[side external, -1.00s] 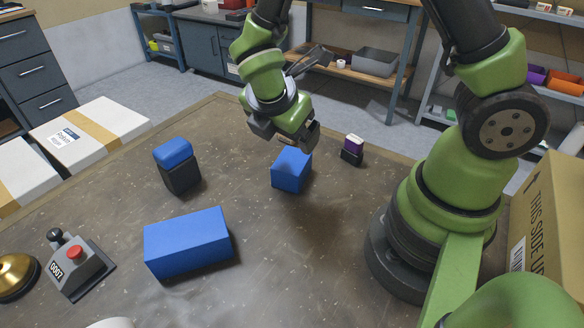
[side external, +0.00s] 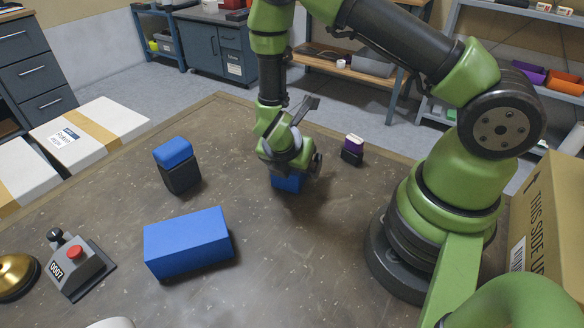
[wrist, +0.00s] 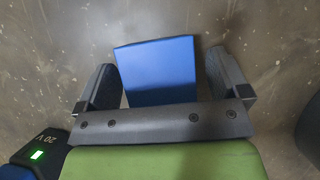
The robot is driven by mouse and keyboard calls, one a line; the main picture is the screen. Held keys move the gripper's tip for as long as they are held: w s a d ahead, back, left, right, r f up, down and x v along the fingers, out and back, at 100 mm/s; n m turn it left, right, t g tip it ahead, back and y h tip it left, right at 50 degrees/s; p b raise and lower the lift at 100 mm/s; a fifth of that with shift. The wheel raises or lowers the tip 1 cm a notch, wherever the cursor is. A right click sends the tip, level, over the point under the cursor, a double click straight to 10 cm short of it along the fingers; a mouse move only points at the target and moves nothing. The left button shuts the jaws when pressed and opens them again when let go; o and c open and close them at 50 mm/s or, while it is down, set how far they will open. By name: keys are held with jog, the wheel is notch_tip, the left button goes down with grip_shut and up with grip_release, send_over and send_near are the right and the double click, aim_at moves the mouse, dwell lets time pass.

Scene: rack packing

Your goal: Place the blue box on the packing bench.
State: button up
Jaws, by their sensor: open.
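A small blue box (side external: 288,184) sits on the brown worktop (side external: 330,240) near its middle. My gripper (side external: 290,170) is low over it and hides most of it in the side view. In the wrist view the blue box (wrist: 157,70) lies between the two fingers of my open gripper (wrist: 166,78). A larger, longer blue box (side external: 188,243) lies at the front left of the worktop. Which surface is the packing bench is not marked.
A black block with a blue top (side external: 175,165) stands left of my gripper. A red-button control box (side external: 76,265) and brass bell (side external: 16,277) are front left. A cardboard carton (side external: 552,220) is at right.

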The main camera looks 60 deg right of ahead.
jog(key=shift+d+f, duration=0.15)
jog(key=shift+f, duration=0.15)
jog(key=c, duration=1.2)
jog(key=shift+o, duration=0.2)
notch_tip(320, 180, up, 9)
jog(key=shift+w+r, duration=0.1)
jog(key=shift+w+d+r+m, duration=0.1)
jog(key=shift+d+r+m, duration=0.15)
jog(key=shift+r+m, duration=0.25)
jog(key=a+r+m+g+y, duration=0.5)
jog(key=r+m+g, duration=0.2)
jog(key=m, duration=1.2)
jog(key=shift+s+a+y, duration=0.2)
jog(key=shift+s+y, duration=0.2)
